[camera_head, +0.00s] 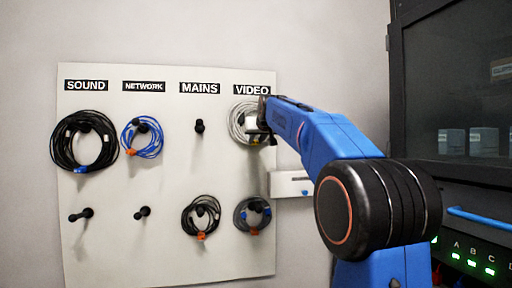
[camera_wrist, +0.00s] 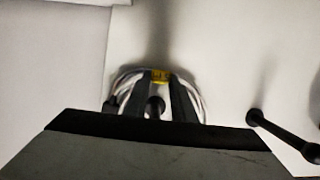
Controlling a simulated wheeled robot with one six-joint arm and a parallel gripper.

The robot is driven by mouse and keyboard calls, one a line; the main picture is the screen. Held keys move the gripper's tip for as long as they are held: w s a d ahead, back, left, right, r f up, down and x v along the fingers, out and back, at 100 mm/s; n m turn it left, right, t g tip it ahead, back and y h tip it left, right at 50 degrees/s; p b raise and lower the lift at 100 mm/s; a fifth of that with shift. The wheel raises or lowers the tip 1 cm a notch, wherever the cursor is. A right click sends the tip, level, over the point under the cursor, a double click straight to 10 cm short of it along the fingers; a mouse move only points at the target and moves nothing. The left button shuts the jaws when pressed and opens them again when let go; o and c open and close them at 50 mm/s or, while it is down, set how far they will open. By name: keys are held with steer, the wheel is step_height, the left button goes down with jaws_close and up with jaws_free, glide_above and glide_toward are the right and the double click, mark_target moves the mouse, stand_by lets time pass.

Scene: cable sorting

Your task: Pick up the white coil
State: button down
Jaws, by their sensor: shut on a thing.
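The white coil (camera_head: 236,122) is at the board's top right, under the VIDEO label. My gripper (camera_head: 262,112) reaches it from the right and covers its right side. In the wrist view my gripper (camera_wrist: 160,92) has its two dark fingers shut on the white coil (camera_wrist: 198,102), by a yellow tag (camera_wrist: 160,76). A dark peg end (camera_wrist: 154,107) shows between the fingers, inside the loop. The coil's lower part is hidden behind my gripper's body in the wrist view.
The board (camera_head: 165,240) also holds a black coil (camera_head: 62,140), a blue coil (camera_head: 124,140), a dark coil (camera_head: 186,218) and a grey coil (camera_head: 240,218). An empty peg (camera_head: 200,127) sticks out under MAINS. A dark cabinet (camera_head: 450,165) stands at the right.

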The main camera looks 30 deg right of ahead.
steer(key=s+a, duration=0.2)
steer(key=s, duration=0.7)
steer(key=s+a, duration=0.3)
steer(key=s, duration=0.6)
steer(key=shift+s+a, duration=0.2)
steer(key=shift+s, duration=0.15)
